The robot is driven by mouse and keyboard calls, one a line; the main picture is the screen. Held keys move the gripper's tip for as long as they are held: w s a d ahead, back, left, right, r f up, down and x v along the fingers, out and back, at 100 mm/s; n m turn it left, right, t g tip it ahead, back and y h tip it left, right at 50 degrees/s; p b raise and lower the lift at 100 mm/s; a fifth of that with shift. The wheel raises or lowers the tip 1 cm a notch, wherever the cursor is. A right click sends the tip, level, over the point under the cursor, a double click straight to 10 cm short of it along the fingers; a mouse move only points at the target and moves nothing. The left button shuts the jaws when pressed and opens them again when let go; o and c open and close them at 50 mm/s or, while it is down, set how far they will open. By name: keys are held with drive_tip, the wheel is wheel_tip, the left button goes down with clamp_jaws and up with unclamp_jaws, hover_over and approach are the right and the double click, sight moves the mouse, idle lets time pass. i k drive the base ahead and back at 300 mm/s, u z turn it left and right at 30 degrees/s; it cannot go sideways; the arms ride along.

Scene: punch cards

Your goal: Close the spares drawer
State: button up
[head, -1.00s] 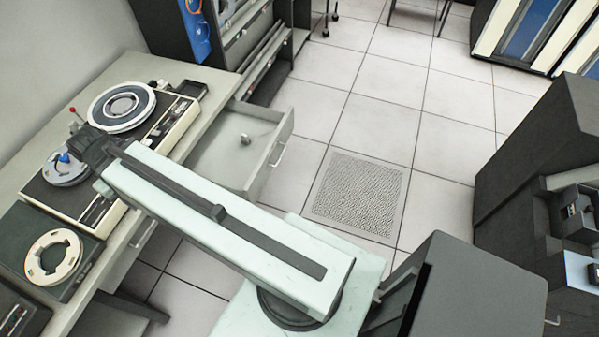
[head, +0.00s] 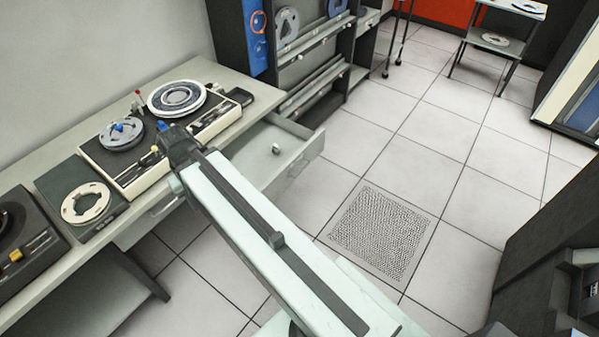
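The spares drawer (head: 303,160) stands pulled out of the desk's front, below the desktop. Its grey front with a handle faces right, and a small pale item (head: 276,148) lies inside. The near part of the drawer is partly hidden behind my arm. My gripper (head: 168,135) is at the far end of my pale green arm, over the front edge of the tape deck, left of the drawer and apart from its front. Its fingers are dark and small, so I cannot tell whether they are open or shut.
The desk (head: 255,108) carries a tape deck (head: 125,175) with two reels and a separate unit with a cream reel (head: 86,203). A dark tape rack (head: 320,75) stands behind the drawer. The tiled floor around the perforated tile (head: 380,232) is clear. A dark cabinet (head: 545,235) stands at right.

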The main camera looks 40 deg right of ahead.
sight(251, 152)
drive_tip(key=z, duration=1.1)
drive_tip(key=i, duration=1)
drive_tip(key=k, duration=1)
drive_tip(key=u, duration=1.3)
drive_tip(key=i, duration=0.35)
drive_tip(key=z, duration=0.3)
